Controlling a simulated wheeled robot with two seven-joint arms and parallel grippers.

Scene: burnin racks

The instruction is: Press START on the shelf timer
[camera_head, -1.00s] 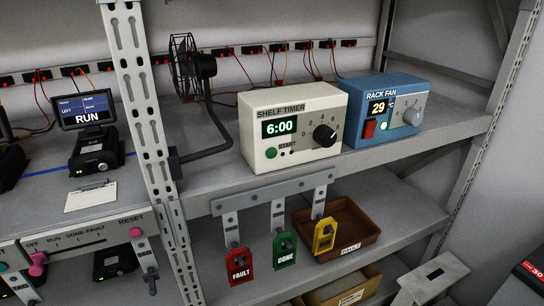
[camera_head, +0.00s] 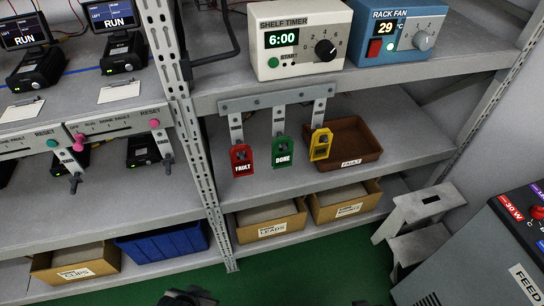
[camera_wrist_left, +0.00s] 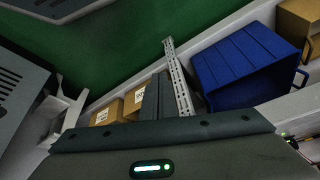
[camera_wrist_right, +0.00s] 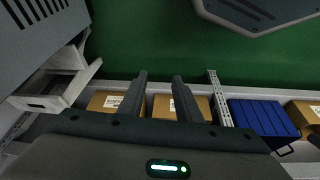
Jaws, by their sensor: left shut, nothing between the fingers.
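The white shelf timer (camera_head: 299,64) stands on the upper shelf at the top of the head view, reading 6:00. Its green START button (camera_head: 273,63) is at the lower left of its face, left of the black dial (camera_head: 326,50). My left gripper (camera_head: 188,296) shows dark at the bottom edge of the head view, far below and in front of the timer. In the left wrist view its fingers (camera_wrist_left: 155,95) are together and empty. My right gripper's fingers (camera_wrist_right: 160,80) are apart and empty in the right wrist view. Neither wrist view shows the timer.
The blue rack fan box (camera_head: 400,32) stands right of the timer. Red, green and yellow tags (camera_head: 321,145) hang from a rail below it. A brown tray (camera_head: 362,148), cardboard boxes (camera_head: 270,228) and a blue bin (camera_head: 160,245) fill lower shelves. A grey step stool (camera_head: 420,215) stands right.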

